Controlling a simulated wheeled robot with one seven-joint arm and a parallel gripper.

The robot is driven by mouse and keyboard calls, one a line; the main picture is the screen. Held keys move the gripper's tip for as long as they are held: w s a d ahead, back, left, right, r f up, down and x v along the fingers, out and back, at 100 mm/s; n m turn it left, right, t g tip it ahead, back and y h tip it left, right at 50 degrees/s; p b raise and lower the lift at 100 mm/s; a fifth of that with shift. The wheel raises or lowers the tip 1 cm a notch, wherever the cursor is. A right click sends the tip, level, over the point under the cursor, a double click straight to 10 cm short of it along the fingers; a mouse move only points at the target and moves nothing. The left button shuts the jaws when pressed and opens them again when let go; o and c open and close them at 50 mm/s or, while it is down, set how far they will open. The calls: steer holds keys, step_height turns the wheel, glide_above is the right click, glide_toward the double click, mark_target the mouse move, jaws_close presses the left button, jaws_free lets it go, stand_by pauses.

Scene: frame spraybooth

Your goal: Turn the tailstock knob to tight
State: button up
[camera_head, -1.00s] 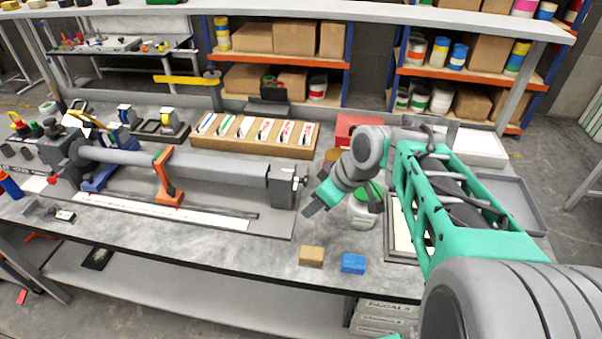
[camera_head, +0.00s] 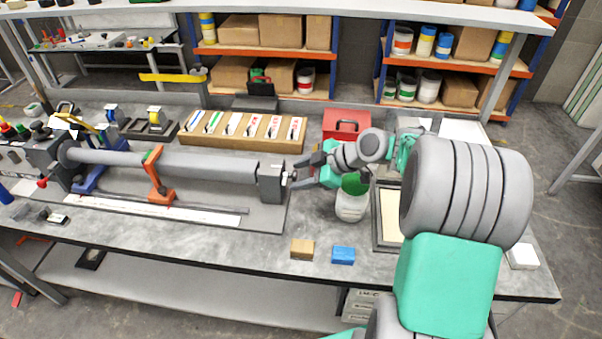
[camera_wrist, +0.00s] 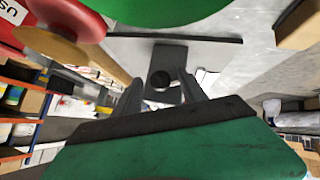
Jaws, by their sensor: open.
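The tailstock (camera_head: 271,186) is a grey block at the right end of the long grey tube on the bench fixture. Its knob (camera_head: 287,178) is small on the block's right face. In the wrist view the dark round knob (camera_wrist: 160,80) shows between my fingers, in front of the grey tailstock (camera_wrist: 168,60). My gripper (camera_head: 298,174) is open, pointing left at the knob, with one finger on each side of it in the wrist view. I cannot tell whether the fingers touch it. The knob's setting is too small to read.
A white jar with a green lid (camera_head: 352,200) stands close below my wrist. A red toolbox (camera_head: 346,124) is behind. A tan block (camera_head: 302,249) and a blue block (camera_head: 343,255) lie near the front edge. A wooden card rack (camera_head: 240,133) stands behind the tube.

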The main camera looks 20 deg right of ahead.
steer(key=shift+c, duration=0.4)
jaws_close()
steer(key=shift+r+p, duration=0.15)
steer(key=shift+p, duration=0.35)
steer(key=shift+w+d+f+m+g+y+p, duration=0.15)
steer(key=shift+m+g+y+p, duration=0.4)
steer(key=shift+g+p, duration=0.8)
steer(key=shift+w+m+g+y+p, duration=0.2)
steer(key=shift+m+g+y+p, duration=0.4)
steer(key=shift+p, duration=1.4)
steer(key=shift+w+d+f+m+g+y+p, duration=0.2)
steer(key=shift+m+g+p, duration=0.55)
steer(key=shift+g+p, duration=0.7)
steer(key=shift+a+r, duration=0.15)
steer(key=shift+r, duration=0.05)
